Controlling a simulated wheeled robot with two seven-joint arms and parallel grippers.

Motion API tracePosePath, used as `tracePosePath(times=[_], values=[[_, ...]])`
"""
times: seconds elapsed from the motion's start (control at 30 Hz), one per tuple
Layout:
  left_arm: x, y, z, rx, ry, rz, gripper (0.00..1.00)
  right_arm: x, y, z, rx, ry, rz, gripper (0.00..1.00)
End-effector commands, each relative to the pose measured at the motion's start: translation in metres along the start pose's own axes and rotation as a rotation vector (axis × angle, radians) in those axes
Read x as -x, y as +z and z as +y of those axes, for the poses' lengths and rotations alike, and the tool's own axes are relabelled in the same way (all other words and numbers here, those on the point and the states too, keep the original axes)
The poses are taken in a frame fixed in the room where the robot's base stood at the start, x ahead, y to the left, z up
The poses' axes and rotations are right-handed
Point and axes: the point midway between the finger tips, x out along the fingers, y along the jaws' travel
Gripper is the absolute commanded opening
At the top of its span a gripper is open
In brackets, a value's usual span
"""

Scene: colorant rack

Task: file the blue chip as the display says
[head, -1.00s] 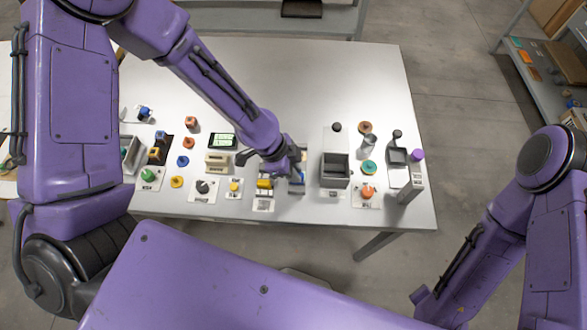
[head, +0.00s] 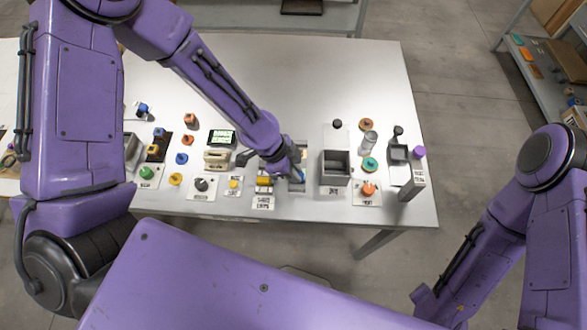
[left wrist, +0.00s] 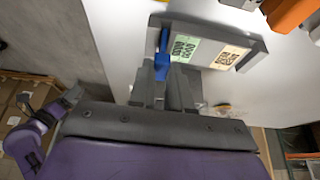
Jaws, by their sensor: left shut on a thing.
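My left gripper (head: 297,178) is at the front middle of the white table, low over a small tray (head: 303,159). It is shut on the blue chip (left wrist: 162,56), which stands upright between the fingers (left wrist: 168,82) in the left wrist view. There the chip is next to a grey-framed holder (left wrist: 262,50) with a green and a cream coded label. I cannot tell whether the chip touches the holder. My right gripper is out of view.
A dark grey open bin (head: 335,168) stands just right of my left gripper. A yellow piece (head: 264,181) on a labelled card is close on the left. Several coloured knobs and a tall grey post (head: 410,182) crowd the front; the table's back is clear.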

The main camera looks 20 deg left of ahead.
Motion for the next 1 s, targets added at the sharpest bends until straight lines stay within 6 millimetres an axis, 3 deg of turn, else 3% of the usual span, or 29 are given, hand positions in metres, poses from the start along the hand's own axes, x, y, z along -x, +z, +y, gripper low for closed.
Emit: tracePosePath(times=[0.37, 0.4, 0.47, 0.67, 0.73, 1.0], values=[[-0.0024, 0.0010, -0.0002, -0.001, 0.000, 0.000, 0.00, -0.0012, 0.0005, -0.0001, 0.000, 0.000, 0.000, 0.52], [-0.0024, 0.0010, -0.0001, -0.001, 0.000, 0.000, 0.28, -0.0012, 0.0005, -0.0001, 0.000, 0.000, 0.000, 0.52], [-0.0024, 0.0010, -0.0001, -0.001, 0.000, 0.000, 0.47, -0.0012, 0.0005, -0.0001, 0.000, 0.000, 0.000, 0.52], [-0.0024, 0.0010, -0.0001, 0.000, 0.000, 0.000, 0.48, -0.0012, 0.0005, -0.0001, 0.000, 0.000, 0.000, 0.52], [-0.0024, 0.0010, -0.0001, 0.000, 0.000, 0.000, 0.64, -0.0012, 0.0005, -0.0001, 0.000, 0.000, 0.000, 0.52], [-0.0022, 0.0009, -0.0001, 0.000, 0.000, 0.000, 0.65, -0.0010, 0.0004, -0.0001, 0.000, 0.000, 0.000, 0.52]])
